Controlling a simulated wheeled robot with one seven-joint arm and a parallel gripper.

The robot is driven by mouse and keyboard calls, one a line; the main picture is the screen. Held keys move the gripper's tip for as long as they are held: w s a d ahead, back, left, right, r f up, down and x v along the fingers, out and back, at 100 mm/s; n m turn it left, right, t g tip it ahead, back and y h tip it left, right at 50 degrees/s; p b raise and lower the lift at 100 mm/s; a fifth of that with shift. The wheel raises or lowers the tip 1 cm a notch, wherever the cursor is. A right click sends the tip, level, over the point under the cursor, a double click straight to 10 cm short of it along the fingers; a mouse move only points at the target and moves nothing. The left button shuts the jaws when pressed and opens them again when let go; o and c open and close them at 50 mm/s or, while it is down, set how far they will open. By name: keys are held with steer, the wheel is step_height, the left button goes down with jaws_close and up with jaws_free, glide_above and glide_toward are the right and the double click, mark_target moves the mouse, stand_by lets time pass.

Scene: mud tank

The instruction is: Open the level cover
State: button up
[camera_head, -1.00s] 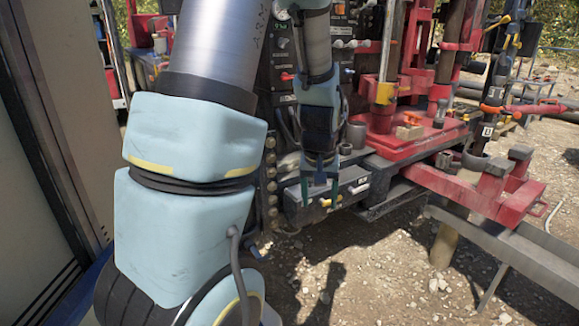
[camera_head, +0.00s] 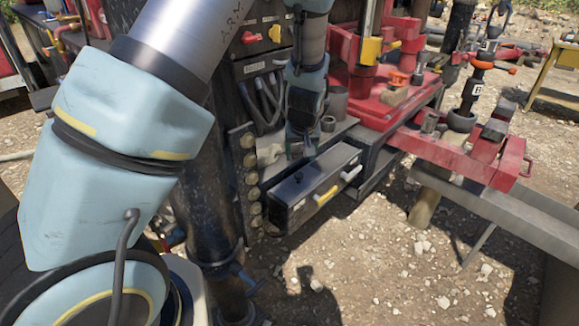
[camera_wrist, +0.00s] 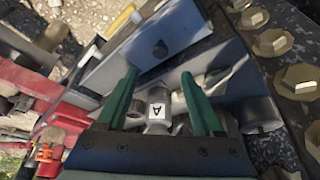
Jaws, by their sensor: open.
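The top looks closed. I cannot tell whether the fingers touch anything.
A yellow handle (camera_head: 326,196) and a white handle (camera_head: 351,173) stick out of the box's front. Large bolts (camera_head: 252,178) line the dark flange at left. A control panel (camera_head: 262,50) with hoses stands behind. Red machinery (camera_head: 465,160) is at right. Gravel ground in front is clear.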

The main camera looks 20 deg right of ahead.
mark_target(299, 174)
steer(key=p+x, duration=0.2)
steer(key=x, duration=0.8)
steer(key=shift+f, duration=0.15)
jaws_close()
stand_by(1.2)
